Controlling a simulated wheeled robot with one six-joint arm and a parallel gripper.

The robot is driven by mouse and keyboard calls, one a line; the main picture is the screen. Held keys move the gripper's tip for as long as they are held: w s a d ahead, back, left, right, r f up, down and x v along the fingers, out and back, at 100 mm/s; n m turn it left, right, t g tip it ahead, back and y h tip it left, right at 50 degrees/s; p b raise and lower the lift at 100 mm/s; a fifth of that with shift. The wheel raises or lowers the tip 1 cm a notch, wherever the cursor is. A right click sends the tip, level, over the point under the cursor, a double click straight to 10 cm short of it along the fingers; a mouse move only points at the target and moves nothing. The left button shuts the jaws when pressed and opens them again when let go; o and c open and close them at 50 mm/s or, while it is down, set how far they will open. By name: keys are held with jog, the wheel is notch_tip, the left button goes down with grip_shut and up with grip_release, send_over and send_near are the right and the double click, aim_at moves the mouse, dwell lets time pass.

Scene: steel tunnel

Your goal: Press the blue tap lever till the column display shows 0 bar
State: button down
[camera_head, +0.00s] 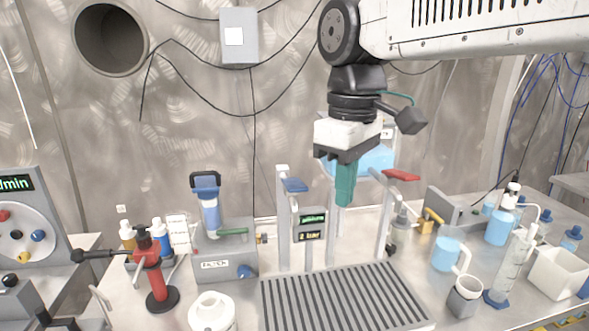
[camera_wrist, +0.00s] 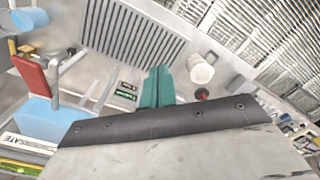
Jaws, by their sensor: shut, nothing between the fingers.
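My gripper (camera_head: 345,203) has teal fingers, shut and empty, pointing down. In the head view it hangs between the blue lever and the red lever (camera_head: 401,175), apart from both. The red lever also shows in the wrist view (camera_wrist: 32,76). I cannot make out the blue lever there.
A slatted drain grate (camera_head: 340,300) lies before the column. A device with a blue-capped cylinder (camera_head: 210,212) and a red stand (camera_head: 155,280) are left. A white jar (camera_head: 212,312) is in front. Bottles, a measuring cylinder (camera_head: 512,265) and a white tub (camera_head: 558,272) crowd the right.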

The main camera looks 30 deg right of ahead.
aim_at(296, 185)
jog(key=w+a+r+n+g, duration=0.2)
jog(key=w+r+n, duration=0.7)
jog(key=w+r, duration=0.3)
jog(key=shift+w+r+n+g+y, duration=0.3)
jog(key=shift+w+r+n+g, duration=0.1)
jog(key=shift+w, duration=0.8)
jog(key=shift+f, duration=0.1)
jog(key=x, duration=1.4)
jog(key=shift+d, duration=0.1)
